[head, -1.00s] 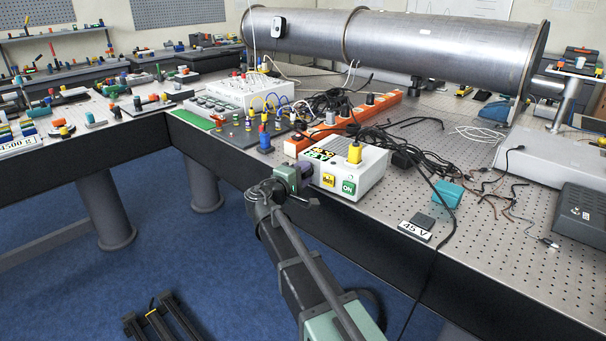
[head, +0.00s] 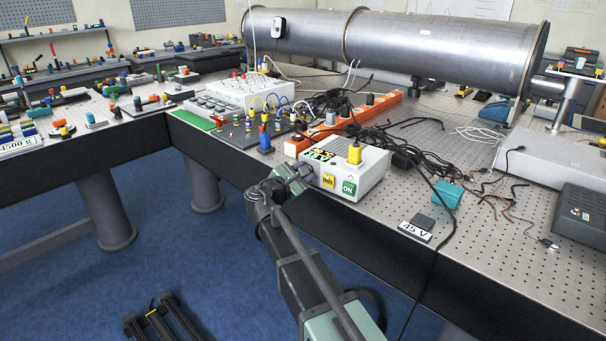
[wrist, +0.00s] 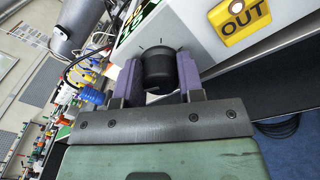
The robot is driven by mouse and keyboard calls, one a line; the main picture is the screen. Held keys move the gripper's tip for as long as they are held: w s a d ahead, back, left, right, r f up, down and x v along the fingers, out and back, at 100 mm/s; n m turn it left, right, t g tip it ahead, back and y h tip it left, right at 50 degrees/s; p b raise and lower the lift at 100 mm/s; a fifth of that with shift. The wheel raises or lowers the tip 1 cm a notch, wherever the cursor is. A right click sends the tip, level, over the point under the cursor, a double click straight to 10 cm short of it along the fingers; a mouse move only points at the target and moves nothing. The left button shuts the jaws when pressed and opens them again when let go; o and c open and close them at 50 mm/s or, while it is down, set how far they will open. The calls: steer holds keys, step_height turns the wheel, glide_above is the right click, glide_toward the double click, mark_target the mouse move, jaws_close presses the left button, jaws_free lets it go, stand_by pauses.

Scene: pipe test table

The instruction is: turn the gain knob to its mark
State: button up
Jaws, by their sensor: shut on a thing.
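The gain knob is a round black knob (wrist: 160,72) on the front face of a white box (wrist: 205,50), which also shows in the head view (head: 368,176). My gripper (wrist: 158,76) is shut on the knob, with one purple finger on each side of it. Short dark tick marks show on the panel just above the knob in the wrist view. I cannot make out a pointer line on the knob. In the head view my gripper (head: 301,176) is at the box's left front end and hides the knob.
A yellow OUT label (wrist: 238,18) is beside the knob. A green ON switch (head: 348,187) and a yellow knob (head: 354,153) are on the same box. Black cables (head: 400,150) and an orange power strip (head: 380,103) lie behind. Bare perforated tabletop (head: 500,245) is to the right.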

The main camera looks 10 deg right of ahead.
steer(key=n, duration=1.3)
steer(key=shift+w+a, duration=0.1)
steer(key=shift+n, duration=0.3)
steer(key=o, duration=0.9)
steer(key=v, duration=1.1)
